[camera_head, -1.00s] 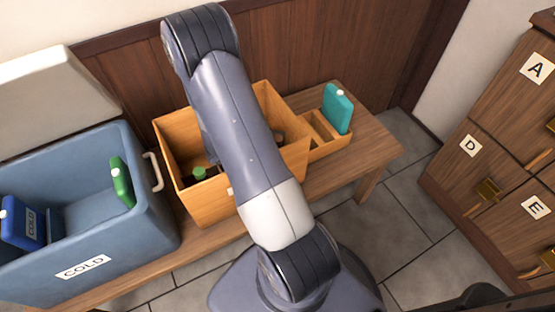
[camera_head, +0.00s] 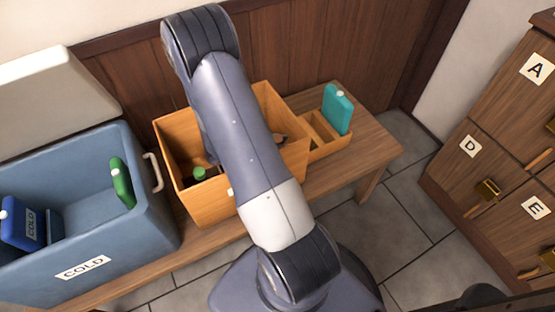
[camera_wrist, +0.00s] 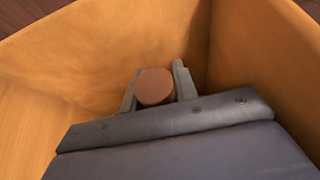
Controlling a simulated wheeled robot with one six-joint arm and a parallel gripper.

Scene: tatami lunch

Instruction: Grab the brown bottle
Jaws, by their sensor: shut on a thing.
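In the wrist view, the brown bottle shows as a round brown top (camera_wrist: 154,87) between the two fingers of my gripper (camera_wrist: 156,86). My gripper is shut on it inside the wooden box, with the box walls close around. The bottle's lower part is hidden by my gripper. In the head view, my arm crosses over the orange-brown wooden box (camera_head: 207,211) and hides my gripper and most of the inside. I cannot tell whether the bottle touches the box floor.
A green-capped item (camera_head: 199,173) stands in the box's left part. A blue COLD cooler (camera_head: 110,255) with green (camera_head: 121,183) and blue (camera_head: 22,225) packs stands left. A small divided tray (camera_head: 335,146) with a teal pack (camera_head: 337,109) sits right on the bench (camera_head: 370,150). Drawers (camera_head: 460,170) stand far right.

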